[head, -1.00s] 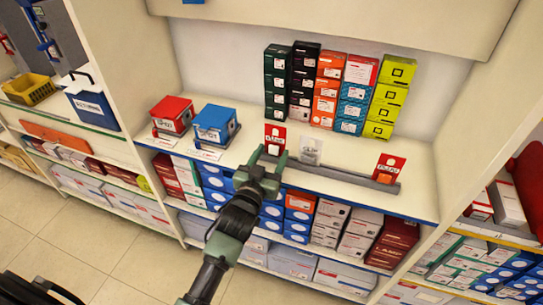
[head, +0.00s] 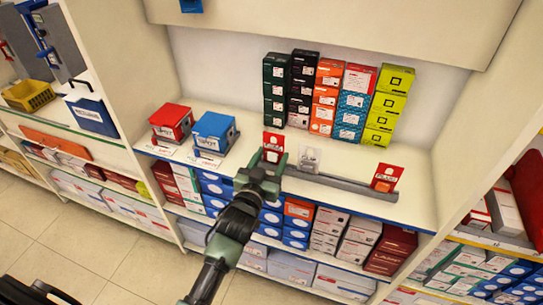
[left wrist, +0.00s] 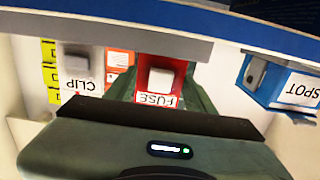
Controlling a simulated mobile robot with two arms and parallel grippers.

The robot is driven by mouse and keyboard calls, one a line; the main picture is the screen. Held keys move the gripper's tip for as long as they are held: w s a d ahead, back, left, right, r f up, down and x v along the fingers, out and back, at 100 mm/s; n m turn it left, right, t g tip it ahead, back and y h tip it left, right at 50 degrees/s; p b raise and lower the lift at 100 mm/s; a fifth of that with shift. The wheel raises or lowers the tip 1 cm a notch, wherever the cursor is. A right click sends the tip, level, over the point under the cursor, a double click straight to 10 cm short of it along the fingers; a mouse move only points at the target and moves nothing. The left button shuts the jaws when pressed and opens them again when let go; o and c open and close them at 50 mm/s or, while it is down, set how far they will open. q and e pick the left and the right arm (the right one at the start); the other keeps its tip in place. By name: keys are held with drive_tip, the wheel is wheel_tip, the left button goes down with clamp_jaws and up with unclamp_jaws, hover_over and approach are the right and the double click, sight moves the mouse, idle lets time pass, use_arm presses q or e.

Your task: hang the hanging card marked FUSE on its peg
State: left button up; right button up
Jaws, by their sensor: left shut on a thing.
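The FUSE card (head: 273,143) is red with a white block on it and a white label strip. It stands at the left end of a grey rail on the shelf. In the left wrist view the FUSE card (left wrist: 157,97) shows upside down between my fingers. My left gripper (head: 270,160) is shut on the card's lower part, at the shelf's front. A pale CLIP card (head: 310,157) and another red card (head: 387,177) stand further right along the rail. I cannot make out an empty peg. My right gripper is not in view.
A red box (head: 171,121) and a blue box (head: 214,131) stand left of the card. Stacked coloured boxes (head: 326,98) line the back wall. An upper panel (head: 345,20) overhangs the shelf.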

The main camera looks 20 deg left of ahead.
sight(273, 145)
use_arm(q)
drive_tip(key=shift+s+r+p, duration=0.15)
drive_tip(key=shift+r+p, duration=1.2)
drive_tip(key=shift+r, duration=0.4)
drive_tip(key=s+r+p, duration=0.1)
drive_tip(key=s+p, duration=0.4)
drive_tip(key=s, duration=0.5)
drive_tip(key=shift+a+r, duration=0.15)
drive_tip(key=shift+r, duration=0.15)
drive_tip(key=shift+w, duration=0.1)
